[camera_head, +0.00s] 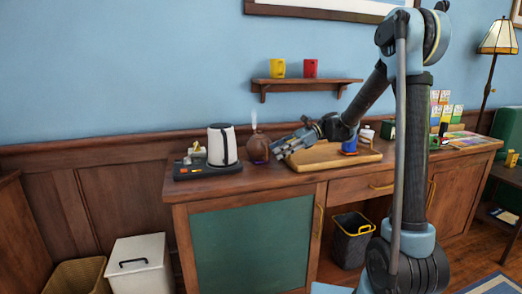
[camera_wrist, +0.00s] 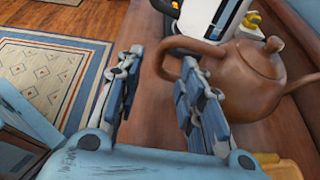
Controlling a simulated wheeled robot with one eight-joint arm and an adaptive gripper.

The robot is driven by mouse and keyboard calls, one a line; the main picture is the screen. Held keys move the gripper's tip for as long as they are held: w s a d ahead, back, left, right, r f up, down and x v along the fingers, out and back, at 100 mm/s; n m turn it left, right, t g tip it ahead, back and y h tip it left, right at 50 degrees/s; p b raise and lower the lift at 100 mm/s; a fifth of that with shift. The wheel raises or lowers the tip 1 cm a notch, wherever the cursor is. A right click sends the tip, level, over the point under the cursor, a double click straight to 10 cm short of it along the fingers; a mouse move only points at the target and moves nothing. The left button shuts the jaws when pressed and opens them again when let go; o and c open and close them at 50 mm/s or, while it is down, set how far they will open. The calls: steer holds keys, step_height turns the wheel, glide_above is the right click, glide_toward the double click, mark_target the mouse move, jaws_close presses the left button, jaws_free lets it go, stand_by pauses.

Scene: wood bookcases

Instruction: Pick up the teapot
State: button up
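The brown teapot (camera_wrist: 262,78) stands upright on the wooden desk, with its lid knob and spout at the upper right in the wrist view. Its looped handle faces my gripper (camera_wrist: 158,62). My gripper is open, with its two fingers apart. In the picture, the outer curve of the handle shows between the fingertips, and the right finger overlaps part of the loop. I cannot tell whether they touch. In the head view the teapot (camera_head: 257,151) is just left of my gripper (camera_head: 282,148), low over the desk.
A white kettle (camera_head: 221,146) on a dark base stands close left of the teapot. A wooden board (camera_head: 325,158) with a blue item (camera_head: 350,146) lies to the right, under my arm. A wall shelf (camera_head: 305,83) holds yellow and red cups above.

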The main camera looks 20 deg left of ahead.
mark_target(267, 155)
steer(key=shift+x, duration=2.95)
jaws_close()
